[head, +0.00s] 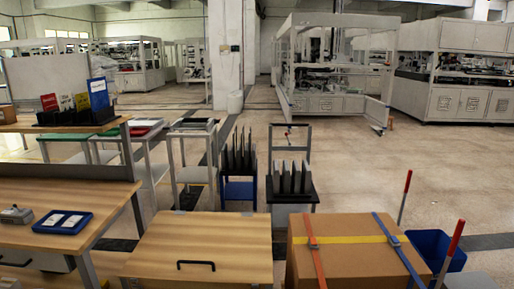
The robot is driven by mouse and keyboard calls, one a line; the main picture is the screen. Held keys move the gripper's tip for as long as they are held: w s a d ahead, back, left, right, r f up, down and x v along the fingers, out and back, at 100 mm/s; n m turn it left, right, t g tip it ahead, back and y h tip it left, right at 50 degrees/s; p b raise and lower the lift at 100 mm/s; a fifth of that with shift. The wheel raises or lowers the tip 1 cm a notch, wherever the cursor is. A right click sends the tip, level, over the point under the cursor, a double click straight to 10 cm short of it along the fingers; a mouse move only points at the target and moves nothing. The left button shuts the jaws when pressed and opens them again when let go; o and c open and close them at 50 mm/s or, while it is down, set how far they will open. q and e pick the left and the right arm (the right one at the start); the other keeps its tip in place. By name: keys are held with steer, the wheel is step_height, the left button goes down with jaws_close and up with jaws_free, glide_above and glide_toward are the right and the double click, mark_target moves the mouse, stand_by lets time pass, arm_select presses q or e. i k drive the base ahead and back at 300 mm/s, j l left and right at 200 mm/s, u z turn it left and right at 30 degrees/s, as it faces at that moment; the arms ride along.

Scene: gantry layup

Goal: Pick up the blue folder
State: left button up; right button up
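A blue folder (98,93) stands upright in a black rack (78,117) on a raised wooden shelf at the left of the head view. It is the rightmost and tallest of several folders in the rack. A yellow, a white and a red folder (49,102) stand to its left. The lower part of the blue folder is hidden by the rack. Neither of my grippers shows in the head view.
A wooden desk (60,208) with a blue tray (62,222) lies in front of the shelf. A wooden top with a black handle (196,265) and a strapped cardboard box (350,251) stand in the foreground. Carts (239,190) stand behind. Open floor (350,150) lies beyond.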

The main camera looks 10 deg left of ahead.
mark_target(97, 88)
steer(key=j, duration=0.5)
steer(key=k+j+z, duration=0.1)
steer(key=j, duration=0.4)
steer(key=k+j+z, duration=0.1)
steer(key=j, duration=0.9)
steer(key=k+j+z, duration=0.1)
steer(key=j, duration=0.4)
steer(key=k+j, duration=0.15)
steer(key=j, duration=0.3)
steer(key=z, duration=0.05)
